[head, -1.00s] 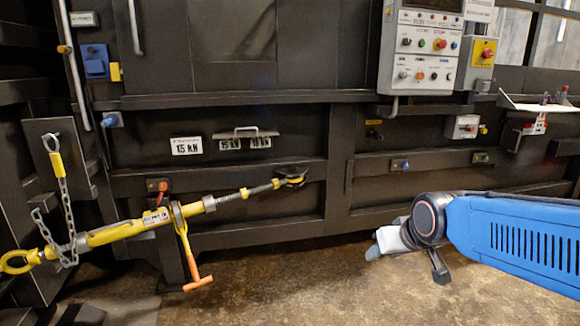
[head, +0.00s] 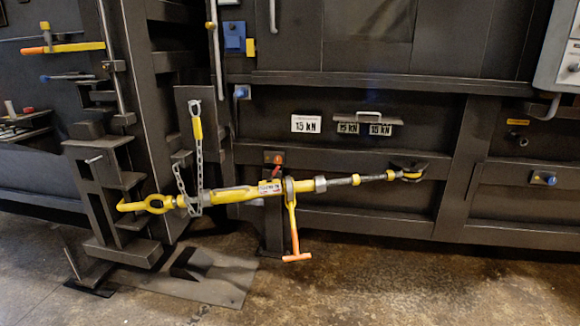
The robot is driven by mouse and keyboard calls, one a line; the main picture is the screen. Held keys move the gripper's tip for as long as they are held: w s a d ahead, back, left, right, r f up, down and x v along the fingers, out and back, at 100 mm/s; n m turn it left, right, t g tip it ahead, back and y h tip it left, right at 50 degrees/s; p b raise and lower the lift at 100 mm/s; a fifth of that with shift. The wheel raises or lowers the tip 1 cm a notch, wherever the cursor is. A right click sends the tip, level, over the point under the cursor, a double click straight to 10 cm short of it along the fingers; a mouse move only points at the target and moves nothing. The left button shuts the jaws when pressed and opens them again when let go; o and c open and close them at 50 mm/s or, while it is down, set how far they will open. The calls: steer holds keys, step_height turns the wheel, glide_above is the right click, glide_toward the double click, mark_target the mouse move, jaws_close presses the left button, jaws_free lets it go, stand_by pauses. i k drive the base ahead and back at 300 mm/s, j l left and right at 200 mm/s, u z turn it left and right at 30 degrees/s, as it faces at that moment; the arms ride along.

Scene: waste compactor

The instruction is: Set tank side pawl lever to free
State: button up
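A yellow ratchet tensioner (head: 235,194) spans the front of the dark machine, almost level. Its left hook (head: 135,205) is at the frame post and its grey threaded rod (head: 340,181) runs right to a bracket (head: 407,173). A yellow ratchet handle with an orange T-grip (head: 297,257) hangs from its middle. My gripper is out of view.
Frame brackets (head: 105,180) jut out at left. The floor at front right (head: 400,285) is clear.

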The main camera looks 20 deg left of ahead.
mark_target(274, 174)
steer(key=i+j+u, duration=0.3)
steer(key=i+j, duration=0.2)
steer(key=i+j+u, duration=0.25)
steer(key=i+j, duration=0.15)
steer(key=i+j+u, duration=0.3)
steer(key=i, duration=0.4)
